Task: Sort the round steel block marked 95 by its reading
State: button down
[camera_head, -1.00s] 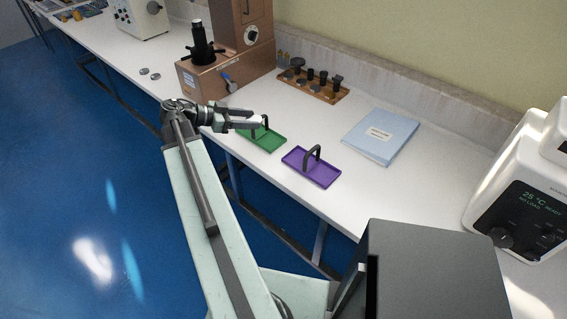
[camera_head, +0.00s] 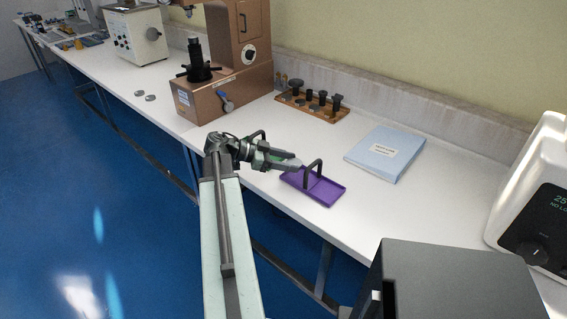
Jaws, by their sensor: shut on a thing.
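My gripper (camera_head: 292,163) is shut and reaches over the front of the bench, its tips just left of the purple tray's handle. A small light-grey thing shows at the tips, probably a round steel block; its mark is too small to read. The purple tray (camera_head: 330,194) has a dark arched handle (camera_head: 314,172). The green tray is mostly hidden behind my gripper; its dark handle (camera_head: 258,134) shows above. I cannot tell whether the tips touch the purple tray. Two round grey discs (camera_head: 139,93) (camera_head: 151,98) lie on the bench at the left, their marks unreadable.
A brown hardness tester (camera_head: 235,88) stands behind my gripper. A wooden rack (camera_head: 312,106) with dark pieces stands by the wall. A blue folder (camera_head: 385,154) lies right of the trays. A white device (camera_head: 535,205) stands at the far right. The bench between folder and device is clear.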

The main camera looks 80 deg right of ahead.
aim_at(294, 177)
jog(key=f+b, duration=0.1)
jog(key=s+f+b, duration=0.2)
jog(key=shift+d+f, duration=0.35)
jog(key=shift+d, duration=0.05)
jog(key=shift+f+b, duration=0.4)
jog(key=shift+f+b, duration=0.25)
jog(key=shift+b, duration=0.05)
jog(key=c, duration=0.6)
grip_release()
jog(key=shift+c, duration=1)
jog(key=w+r+p, duration=0.1)
jog(key=w, duration=0.1)
jog(key=w+a+r+p, duration=0.1)
jog(key=r+p, duration=0.1)
jog(key=w+a+r+p, duration=0.1)
jog(key=w, duration=0.1)
jog(key=shift+w+a+r+p, duration=0.1)
jog(key=shift+w+r+p, duration=0.25)
jog(key=shift+w+a, duration=0.1)
jog(key=shift+w, duration=0.1)
